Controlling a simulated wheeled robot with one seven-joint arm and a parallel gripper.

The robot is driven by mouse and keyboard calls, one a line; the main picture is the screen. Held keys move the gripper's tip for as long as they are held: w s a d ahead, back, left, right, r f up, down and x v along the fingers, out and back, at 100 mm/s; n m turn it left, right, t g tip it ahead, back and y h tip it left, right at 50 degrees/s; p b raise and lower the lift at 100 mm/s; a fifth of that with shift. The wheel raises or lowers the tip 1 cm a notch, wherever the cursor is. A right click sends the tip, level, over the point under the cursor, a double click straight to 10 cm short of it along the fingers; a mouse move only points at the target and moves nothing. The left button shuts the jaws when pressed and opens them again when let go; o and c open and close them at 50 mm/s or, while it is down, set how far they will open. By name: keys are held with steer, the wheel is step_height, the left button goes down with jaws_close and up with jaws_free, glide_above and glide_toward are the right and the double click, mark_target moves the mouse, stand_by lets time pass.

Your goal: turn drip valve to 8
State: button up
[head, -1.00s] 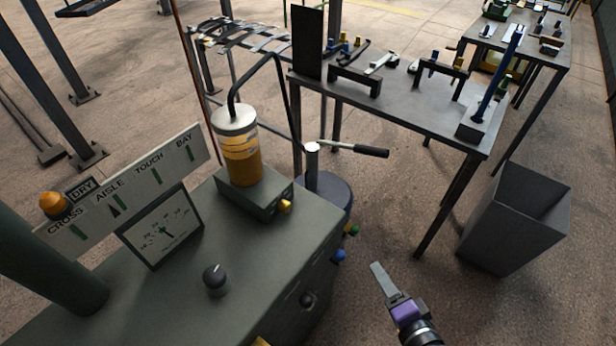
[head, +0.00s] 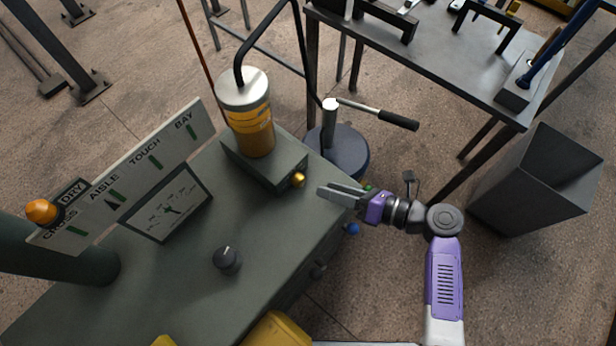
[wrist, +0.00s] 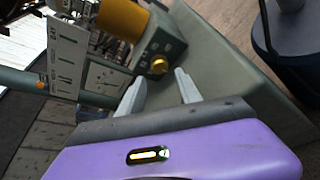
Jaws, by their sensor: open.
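The drip valve appears to be the small brass knob (head: 299,180) on the front of the grey block (head: 262,165) under the amber oil reservoir (head: 250,125). In the wrist view the brass knob (wrist: 159,64) sits beyond and between my two fingers. Small marks on the block around it are too small to read. My gripper (head: 322,194) is open and empty, just right of and below the knob in the head view, apart from it. The wrist view shows the open fingers (wrist: 160,88) pointing toward the block.
A black knob (head: 227,260) and a dial gauge (head: 168,205) are on the green cabinet top. A sign panel (head: 125,180) stands behind them. A round-based pump with a lever (head: 375,113) stands right of the block. A table (head: 430,65) and grey bin (head: 535,185) are further right.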

mark_target(303, 183)
steer(key=x, duration=0.7)
steer(key=shift+a, duration=0.15)
jaws_close()
